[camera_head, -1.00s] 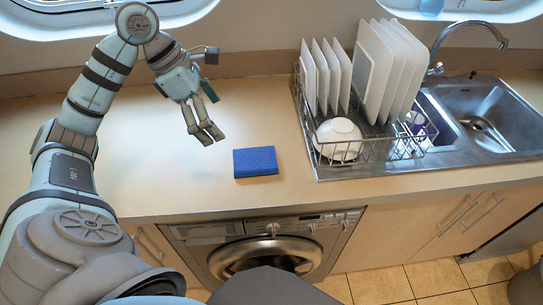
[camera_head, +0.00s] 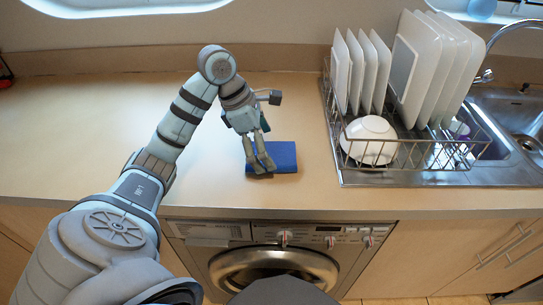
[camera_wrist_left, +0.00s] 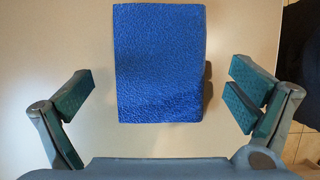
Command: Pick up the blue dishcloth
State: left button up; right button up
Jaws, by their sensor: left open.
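The blue dishcloth (camera_head: 284,157) lies flat on the counter, near its front edge above the washing machine. My left gripper (camera_head: 262,166) is over the cloth's left part in the head view and hides some of it. In the left wrist view the cloth (camera_wrist_left: 160,63) lies between the two spread fingers of my left gripper (camera_wrist_left: 158,100), with bare counter showing on both sides of it. The left gripper is open and holds nothing. My right gripper is in neither view.
A wire dish rack (camera_head: 400,148) with several white plates (camera_head: 430,70) and a white bowl (camera_head: 368,140) stands right of the cloth. The steel sink (camera_head: 520,120) lies beyond it. A washing machine (camera_head: 275,265) is under the counter. The counter's left part is clear.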

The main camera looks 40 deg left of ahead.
pick_arm(q)
jog(key=shift+x, duration=0.8)
jog(key=shift+s+r, duration=0.1)
jog(key=c, duration=1)
jog(key=shift+r, duration=0.15)
notch_tip(320, 180, up, 20)
jog(key=p, duration=2)
